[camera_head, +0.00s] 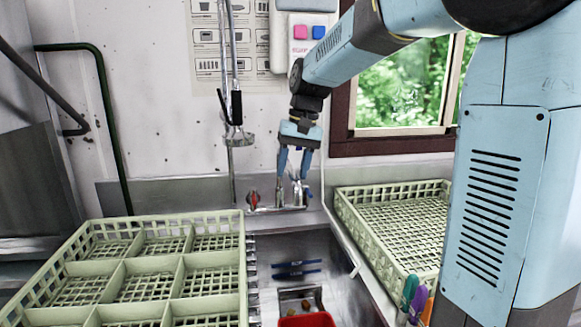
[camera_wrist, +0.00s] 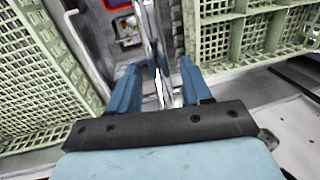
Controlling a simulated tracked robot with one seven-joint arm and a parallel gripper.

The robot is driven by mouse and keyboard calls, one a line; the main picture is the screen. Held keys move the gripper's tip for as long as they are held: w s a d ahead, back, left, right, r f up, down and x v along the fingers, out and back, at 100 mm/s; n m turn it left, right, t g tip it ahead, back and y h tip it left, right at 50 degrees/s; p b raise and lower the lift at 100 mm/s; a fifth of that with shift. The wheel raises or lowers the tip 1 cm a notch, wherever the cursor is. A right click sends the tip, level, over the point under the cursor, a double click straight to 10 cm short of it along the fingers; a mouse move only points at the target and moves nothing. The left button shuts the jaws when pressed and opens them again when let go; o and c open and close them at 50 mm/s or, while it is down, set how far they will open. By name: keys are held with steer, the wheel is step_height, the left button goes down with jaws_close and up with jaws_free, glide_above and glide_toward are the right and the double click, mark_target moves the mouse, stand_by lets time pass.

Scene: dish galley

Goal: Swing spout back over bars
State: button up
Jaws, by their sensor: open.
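The chrome spout (camera_head: 297,190) stands at the back of the sink, beneath my gripper (camera_head: 293,173). In the wrist view a shiny metal spout (camera_wrist: 152,35) runs lengthwise between the two blue fingers of my gripper (camera_wrist: 158,70). The fingers are open, one on each side of it. I cannot tell whether either finger touches it. Short metal bars (camera_head: 250,272) line the left side of the sink, beside the large rack. The spout's far end is hard to make out in the head view.
A divided green rack (camera_head: 243,225) stands left of the sink (camera_head: 330,250), and another green rack (camera_head: 350,222) stands right. A red container (camera_head: 306,320) is low in the sink. A hanging spray hose (camera_head: 236,110) is left of my gripper. Coloured handles (camera_head: 410,290) stand at the right rack's front.

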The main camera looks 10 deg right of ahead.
steer(key=shift+c, duration=0.2)
jaws_close()
stand_by(0.3)
